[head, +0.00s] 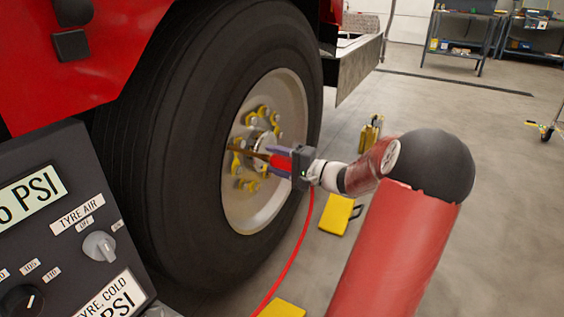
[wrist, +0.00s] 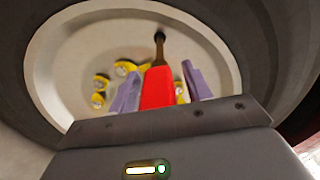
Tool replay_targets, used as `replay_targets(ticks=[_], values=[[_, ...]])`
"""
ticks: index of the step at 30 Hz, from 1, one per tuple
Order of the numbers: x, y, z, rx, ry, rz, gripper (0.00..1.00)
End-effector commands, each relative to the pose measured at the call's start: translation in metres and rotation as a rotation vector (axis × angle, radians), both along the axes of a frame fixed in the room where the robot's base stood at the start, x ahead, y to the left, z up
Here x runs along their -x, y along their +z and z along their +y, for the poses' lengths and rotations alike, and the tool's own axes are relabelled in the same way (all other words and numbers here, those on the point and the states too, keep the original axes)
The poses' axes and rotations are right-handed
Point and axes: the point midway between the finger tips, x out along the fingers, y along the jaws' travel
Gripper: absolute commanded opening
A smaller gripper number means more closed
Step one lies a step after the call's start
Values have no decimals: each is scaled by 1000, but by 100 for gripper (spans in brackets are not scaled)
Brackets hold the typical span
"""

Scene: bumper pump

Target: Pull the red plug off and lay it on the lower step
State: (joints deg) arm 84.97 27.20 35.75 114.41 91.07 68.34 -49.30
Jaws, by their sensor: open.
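The red plug (wrist: 158,88) lies between the two purple fingers of my gripper (wrist: 160,88) in the wrist view. The fingers are open, with a gap showing beside the plug. A brown stem (wrist: 159,52) runs from the plug to a dark tip near the wheel rim. In the head view my gripper (head: 279,158) is in front of the wheel hub, with the red plug (head: 280,163) partly hidden between its fingers. A red hose (head: 298,245) hangs below the gripper to the floor. A grey metal step (head: 358,72) is behind the wheel; I cannot tell whether it is the lower step.
The large tyre (head: 200,120) and pale rim (head: 290,100) with yellow nut markers surround the gripper. A control panel (head: 60,215) stands at the left. Yellow blocks (head: 337,214) lie on the floor. Open floor extends right, with shelves (head: 465,35) at the back.

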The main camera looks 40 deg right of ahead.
Motion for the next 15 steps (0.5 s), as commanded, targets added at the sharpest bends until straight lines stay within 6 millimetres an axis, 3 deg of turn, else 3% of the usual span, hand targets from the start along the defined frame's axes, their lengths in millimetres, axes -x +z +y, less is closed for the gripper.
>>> replay_targets(ticks=[13, 15], values=[[-4, 4, 5, 2, 12, -7, 49], [-4, 4, 5, 2, 12, -7, 43]])
